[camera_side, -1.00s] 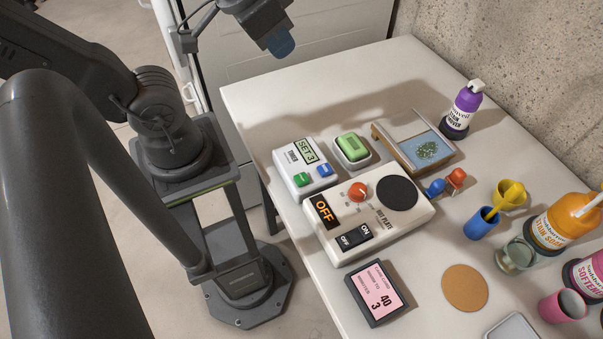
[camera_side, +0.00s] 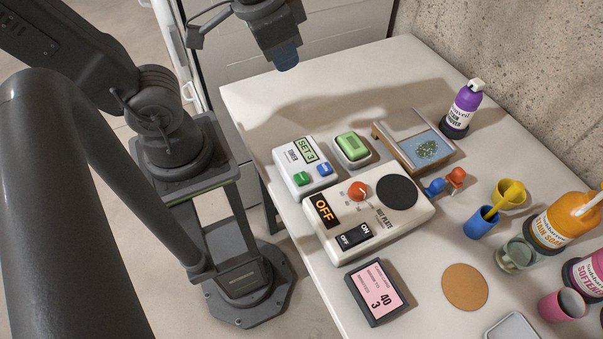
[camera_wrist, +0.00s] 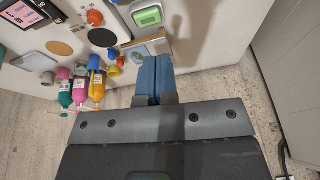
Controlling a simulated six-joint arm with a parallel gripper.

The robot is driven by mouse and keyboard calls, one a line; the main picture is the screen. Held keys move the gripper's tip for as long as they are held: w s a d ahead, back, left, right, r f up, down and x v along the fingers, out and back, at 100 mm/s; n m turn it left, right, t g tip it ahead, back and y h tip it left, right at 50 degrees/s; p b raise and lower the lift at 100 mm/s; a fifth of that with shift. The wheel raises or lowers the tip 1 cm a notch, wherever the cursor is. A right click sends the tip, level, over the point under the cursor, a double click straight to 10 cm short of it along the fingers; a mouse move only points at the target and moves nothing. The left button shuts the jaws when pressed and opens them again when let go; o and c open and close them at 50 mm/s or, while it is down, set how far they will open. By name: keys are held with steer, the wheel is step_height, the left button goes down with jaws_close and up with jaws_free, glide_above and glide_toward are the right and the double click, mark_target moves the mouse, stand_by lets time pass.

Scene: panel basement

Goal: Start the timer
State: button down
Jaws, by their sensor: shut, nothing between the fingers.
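The white timer (camera_side: 304,168) stands on the table, left of the soap dish. Its display (camera_side: 307,149) reads "SET 3". It has a green button (camera_side: 302,179) and a blue button (camera_side: 324,169). My gripper (camera_side: 287,66) is shut and empty, in the air above the far edge of the table, well apart from the timer. In the wrist view its blue fingertips (camera_wrist: 153,62) are together, and the timer cannot be made out there.
A hot plate (camera_side: 345,236) reading "OFF" stands in front of the timer. A green soap bar in a dish (camera_side: 352,152) and a framed screen (camera_side: 393,146) stand beside it. Bottles and cups crowd the right side.

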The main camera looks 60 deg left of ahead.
mark_target(300, 179)
steer(key=s+d+f+m+g+y, duration=0.1)
steer(key=d+f+m+g+y, duration=0.4)
steer(key=d+f+y, duration=0.3)
steer(key=shift+s+d+f+m+y, duration=0.2)
steer(key=shift+m+y, duration=0.1)
steer(key=shift+y, duration=0.1)
steer(key=shift+g, duration=0.3)
steer(key=shift+f, duration=4.35)
steer(key=shift+f, duration=0.1)
steer(key=shift+f, duration=0.3)
